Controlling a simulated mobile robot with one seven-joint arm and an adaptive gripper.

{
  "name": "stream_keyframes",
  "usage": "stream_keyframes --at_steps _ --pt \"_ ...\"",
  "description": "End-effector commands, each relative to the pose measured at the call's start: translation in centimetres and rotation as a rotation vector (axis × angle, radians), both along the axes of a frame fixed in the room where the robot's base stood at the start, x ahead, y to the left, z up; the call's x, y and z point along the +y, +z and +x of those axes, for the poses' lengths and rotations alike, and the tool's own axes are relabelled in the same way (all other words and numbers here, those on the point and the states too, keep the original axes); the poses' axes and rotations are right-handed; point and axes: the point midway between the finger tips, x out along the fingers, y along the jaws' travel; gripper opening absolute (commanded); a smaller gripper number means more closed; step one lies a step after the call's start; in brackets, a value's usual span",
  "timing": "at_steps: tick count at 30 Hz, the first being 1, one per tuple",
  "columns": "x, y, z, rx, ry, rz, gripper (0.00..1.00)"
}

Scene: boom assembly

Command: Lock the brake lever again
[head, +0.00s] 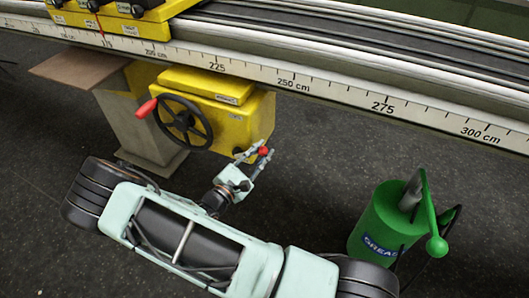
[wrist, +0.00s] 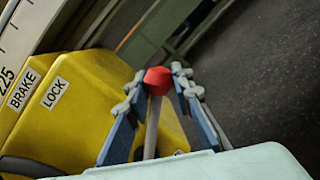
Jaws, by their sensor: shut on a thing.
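The brake lever is a grey rod with a red knob (wrist: 157,80) at its end. In the head view the red knob (head: 264,152) shows at the lower right corner of the yellow brake housing (head: 262,112). My gripper (head: 257,153) is shut on the brake lever, with one finger on each side of the knob. In the wrist view the rod (wrist: 152,128) runs between the fingers of my gripper (wrist: 158,82). The lever's pivot is hidden. BRAKE (wrist: 23,90) and LOCK (wrist: 55,93) labels sit on the housing in the wrist view.
A black handwheel (head: 184,122) with a red handle is left of the lever on the housing. The scaled rail (head: 330,88) runs above it. A green grease pump (head: 385,225) stands on the floor at right. Dark floor between is clear.

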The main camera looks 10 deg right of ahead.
Motion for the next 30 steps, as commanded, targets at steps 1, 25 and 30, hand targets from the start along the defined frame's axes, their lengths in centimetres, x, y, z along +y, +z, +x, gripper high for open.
stream_keyframes --at_steps 1,25,30 --pt "0.4 0.8 0.3 0.023 0.003 -0.030 0.00" --pt "1.4 1.9 0.9 0.121 0.001 -0.166 0.40" --pt "1.4 1.9 1.0 0.121 0.001 -0.167 0.40"
